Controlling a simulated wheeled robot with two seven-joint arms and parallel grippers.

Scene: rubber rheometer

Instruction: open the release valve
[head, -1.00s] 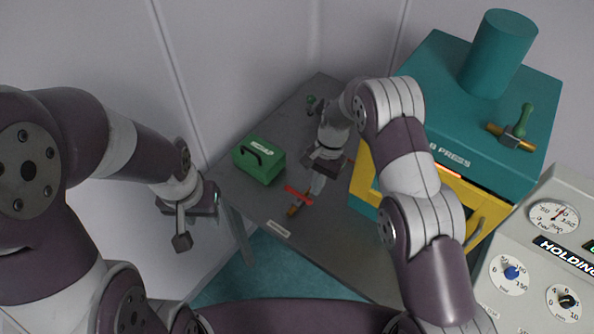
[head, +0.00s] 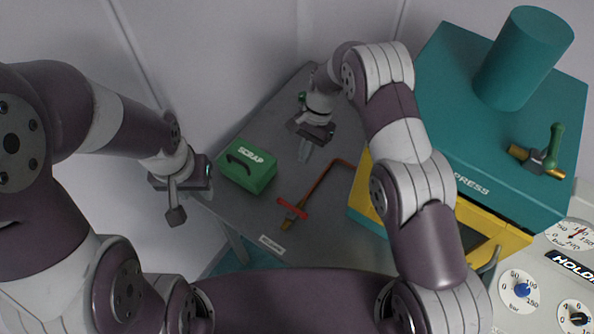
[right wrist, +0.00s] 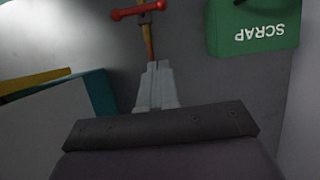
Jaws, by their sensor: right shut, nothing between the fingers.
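A valve with a green lever (head: 554,146) and brass ends sits on top of the teal press (head: 440,100), at the right of the head view. The lever stands up from the valve body. My right gripper (head: 304,152) is above the grey table, well left of the valve; its fingers are together and empty, as the right wrist view (right wrist: 157,72) also shows. My left gripper (head: 175,214) hangs left of the table, away from everything. Its fingers are seen edge-on, so their opening is unclear.
A green SCRAP box (head: 247,166) stands on the table (head: 262,212). A bent red tool with a red crossbar (head: 292,208) and brass end lies in front of my right gripper. A gauge panel (head: 540,275) is at lower right. My right arm passes before the press.

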